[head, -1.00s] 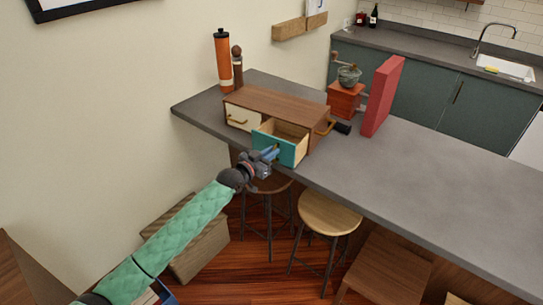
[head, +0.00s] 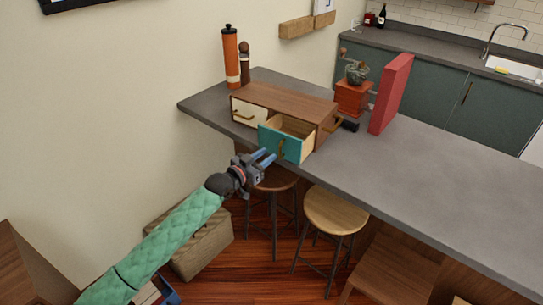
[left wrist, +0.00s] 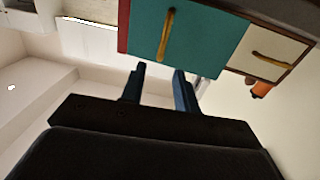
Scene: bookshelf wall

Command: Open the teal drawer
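The teal drawer (head: 281,145) is pulled out of the wooden cabinet (head: 285,101) on the grey counter, and its empty inside shows. Its brass handle (head: 281,149) is on the front; the handle also shows in the left wrist view (left wrist: 167,35). My left gripper (head: 265,157) is just in front of and below the drawer front, apart from the handle. In the left wrist view its two blue fingers (left wrist: 159,88) are spread with nothing between them. My right gripper is not in view.
A cream drawer (head: 245,113) is shut beside the teal one. A grinder (head: 353,92) and a red upright board (head: 391,93) stand to the right. An orange bottle (head: 231,58) stands behind. Stools (head: 335,210) are below the counter edge. The counter's right side is clear.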

